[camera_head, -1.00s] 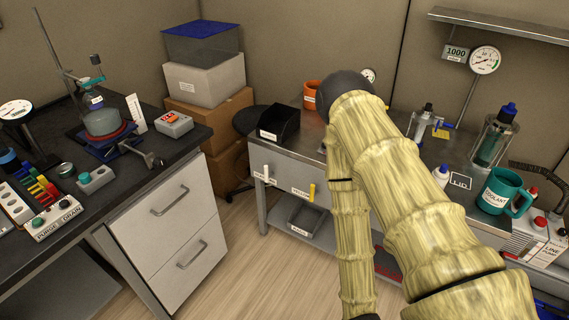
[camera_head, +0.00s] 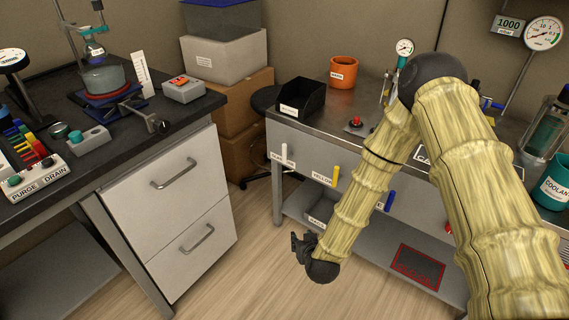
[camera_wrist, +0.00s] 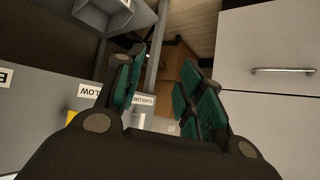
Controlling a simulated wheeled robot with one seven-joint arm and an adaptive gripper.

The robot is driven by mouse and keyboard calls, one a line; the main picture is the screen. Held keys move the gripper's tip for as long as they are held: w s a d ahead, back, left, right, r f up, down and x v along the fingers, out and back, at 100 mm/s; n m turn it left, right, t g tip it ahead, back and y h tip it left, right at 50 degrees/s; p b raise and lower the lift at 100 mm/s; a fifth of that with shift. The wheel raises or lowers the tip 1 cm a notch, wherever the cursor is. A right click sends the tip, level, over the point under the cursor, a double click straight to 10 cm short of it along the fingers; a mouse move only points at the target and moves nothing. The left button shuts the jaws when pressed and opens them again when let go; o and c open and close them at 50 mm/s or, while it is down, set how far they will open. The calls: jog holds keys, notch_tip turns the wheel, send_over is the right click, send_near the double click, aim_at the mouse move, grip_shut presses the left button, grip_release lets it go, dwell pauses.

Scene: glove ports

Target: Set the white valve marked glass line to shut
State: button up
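The white valve handle (camera_head: 285,151) stands upright on the grey front panel of the steel bench, at the panel's left end. A small label sits beside it, too small to read fully. In the wrist view, a white piece that seems to be this handle (camera_wrist: 138,119) shows beside an upside-down label, near the gripper's base. My gripper (camera_head: 299,248) hangs below and slightly right of the valve in the head view, apart from it. In the wrist view my gripper (camera_wrist: 158,92) is open, its teal-padded fingers apart with nothing between them.
A yellow handle (camera_head: 336,175) and a blue handle (camera_head: 390,201) stand to the right on the same panel. A grey tray (camera_head: 320,212) lies on the lower shelf. A white drawer cabinet (camera_head: 170,185) stands left, with open floor between.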

jog(key=w+a+r+t+b, duration=0.2)
jog(key=w+b, duration=0.1)
jog(key=w, duration=0.3)
jog(key=w+a+r+t+b, duration=0.2)
jog(key=w+a+b, duration=0.1)
jog(key=w, duration=0.3)
jog(key=m+t+h+b, duration=0.2)
jog(key=t+h+b, duration=0.1)
jog(key=t+b, duration=0.1)
send_near(284, 151)
jog(key=w, duration=0.3)
jog(key=w+b, duration=0.1)
jog(key=w, duration=0.3)
jog(key=w+b, duration=0.1)
jog(key=w, duration=0.3)
jog(key=shift+d, duration=0.25)
jog(key=shift+r, duration=0.1)
grip_shut()
